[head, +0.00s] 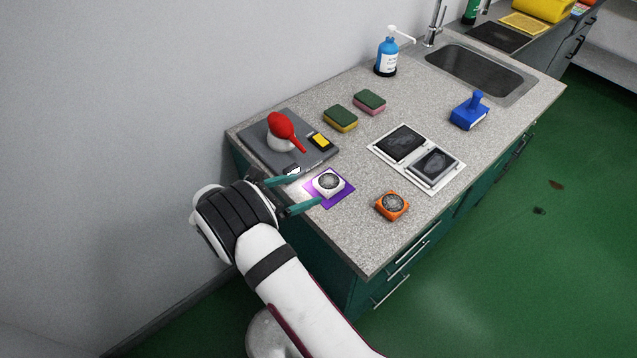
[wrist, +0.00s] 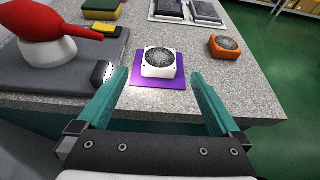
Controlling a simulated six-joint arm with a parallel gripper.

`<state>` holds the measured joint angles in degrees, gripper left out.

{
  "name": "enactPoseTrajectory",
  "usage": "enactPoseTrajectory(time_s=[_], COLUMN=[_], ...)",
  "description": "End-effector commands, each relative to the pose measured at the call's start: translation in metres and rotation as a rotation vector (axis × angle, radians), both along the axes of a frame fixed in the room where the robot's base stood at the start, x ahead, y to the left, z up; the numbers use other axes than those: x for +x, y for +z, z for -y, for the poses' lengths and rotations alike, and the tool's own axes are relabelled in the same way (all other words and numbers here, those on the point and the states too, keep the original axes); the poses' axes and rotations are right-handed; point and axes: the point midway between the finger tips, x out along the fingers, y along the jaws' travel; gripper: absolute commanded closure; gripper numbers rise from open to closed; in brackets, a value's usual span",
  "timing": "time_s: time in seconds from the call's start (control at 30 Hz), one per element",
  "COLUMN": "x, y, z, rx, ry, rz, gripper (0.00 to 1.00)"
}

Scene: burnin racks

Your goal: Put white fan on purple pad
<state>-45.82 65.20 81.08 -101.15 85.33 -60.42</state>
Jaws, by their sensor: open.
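The white fan (head: 328,184) sits flat on the purple pad (head: 345,192) near the left front part of the counter. In the wrist view the white fan (wrist: 159,63) rests on the purple pad (wrist: 143,80), with purple showing around it. My gripper (head: 298,193) is open, with its two teal fingers apart and nothing between the tips. In the wrist view my gripper (wrist: 162,88) points towards the fan from the near side, and a gap shows between the fingertips and the fan.
An orange fan (head: 392,206) stands right of the pad. A dark grey board (head: 258,146) with a red-and-white object (head: 284,133) is at the left. Sponges (head: 341,118), a white-framed panel pair (head: 416,158), a blue brush (head: 469,110) and a soap bottle (head: 387,54) are farther back.

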Motion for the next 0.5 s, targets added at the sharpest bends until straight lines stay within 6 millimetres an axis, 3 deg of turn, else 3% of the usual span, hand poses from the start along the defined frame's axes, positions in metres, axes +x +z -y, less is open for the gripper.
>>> enactPoseTrajectory(time_s=[0.17, 0.3, 0.37, 0.43, 0.5], x=[-0.012, -0.013, -0.017, -0.031, -0.066], y=[0.007, 0.013, 0.03, 0.062, 0.097], z=[-0.012, -0.005, 0.016, 0.059, 0.112], rx=[0.0, 0.022, 0.091, 0.235, 0.423], ry=[-0.001, -0.032, -0.13, -0.342, -0.639], rz=[0.0, 0.005, 0.024, 0.071, 0.148], gripper=[0.0, 0.0, 0.0, 0.0, 0.0])
